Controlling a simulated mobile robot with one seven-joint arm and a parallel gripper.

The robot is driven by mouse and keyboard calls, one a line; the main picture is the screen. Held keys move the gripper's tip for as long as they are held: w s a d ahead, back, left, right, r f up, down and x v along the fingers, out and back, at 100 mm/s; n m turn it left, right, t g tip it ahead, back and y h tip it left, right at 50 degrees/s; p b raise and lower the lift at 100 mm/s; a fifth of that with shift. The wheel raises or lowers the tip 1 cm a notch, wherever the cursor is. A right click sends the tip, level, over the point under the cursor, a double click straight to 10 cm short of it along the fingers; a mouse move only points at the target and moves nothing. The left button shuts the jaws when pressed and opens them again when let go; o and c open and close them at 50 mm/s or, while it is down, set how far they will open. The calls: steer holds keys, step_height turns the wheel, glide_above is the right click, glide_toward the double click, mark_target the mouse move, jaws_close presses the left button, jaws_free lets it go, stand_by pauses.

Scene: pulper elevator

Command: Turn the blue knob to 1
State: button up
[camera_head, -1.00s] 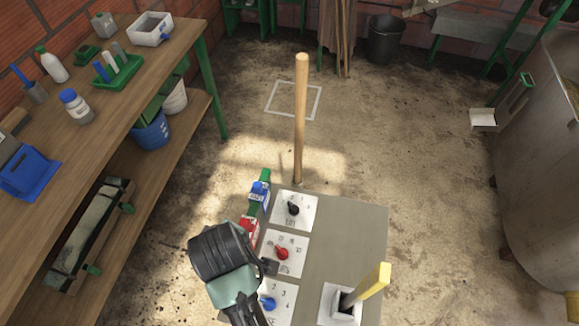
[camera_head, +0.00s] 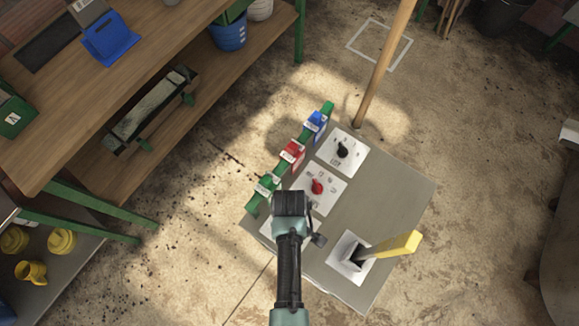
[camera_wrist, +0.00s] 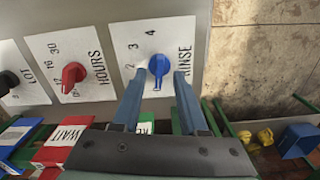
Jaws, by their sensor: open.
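The blue knob (camera_wrist: 158,65) sits on a white plate marked RINSE (camera_wrist: 150,38) in the wrist view. The numbers 2, 3 and 4 show around it; I cannot make out a 1. The knob's narrow end points down in the picture, toward my gripper. My gripper (camera_wrist: 160,78) is open, with one finger on each side of the knob's lower part. I cannot tell whether the fingers touch it. In the head view my gripper (camera_head: 292,205) covers the blue knob, and only a corner of its plate (camera_head: 268,230) shows.
A red knob (camera_wrist: 74,73) marked HOURS and a black knob (camera_head: 342,150) marked LOT sit on the same panel. A yellow-handled lever (camera_head: 400,244) stands at the panel's right. Red, blue and green tags (camera_head: 291,152) line its left edge. A wooden pole (camera_head: 385,65) rises behind.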

steer(key=shift+f, duration=1)
jaws_close()
